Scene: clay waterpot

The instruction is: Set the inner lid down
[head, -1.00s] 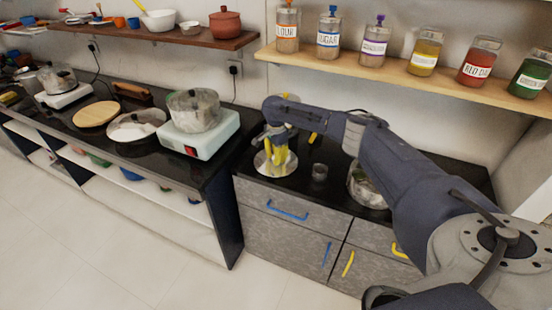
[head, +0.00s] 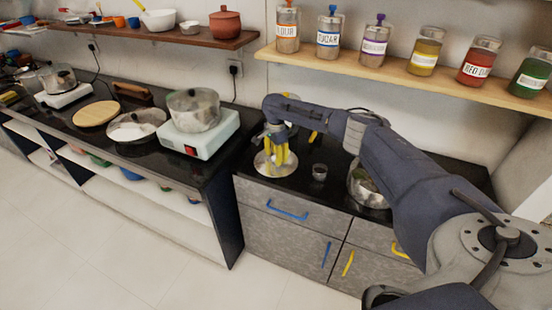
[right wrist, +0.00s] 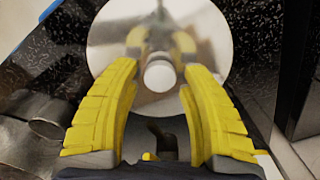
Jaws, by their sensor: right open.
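The inner lid (head: 262,170) is a shiny round metal disc with a knob. It rests flat on the black counter (head: 250,156) left of the small cup. In the right wrist view the lid (right wrist: 115,50) fills the upper middle, with its pale round knob (right wrist: 159,76) facing the camera. My right gripper (head: 277,158) points down over the lid. In the right wrist view its yellow fingers (right wrist: 160,68) are open, one on each side of the knob, with gaps visible between them and it. My left gripper is not in view.
A small metal cup (head: 319,172) stands right of the lid. A metal pot (head: 370,193) sits further right, partly behind my right arm. On the left, a pot (head: 194,112) stands on a white hot plate (head: 212,139). A shelf of labelled jars (head: 405,72) hangs above.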

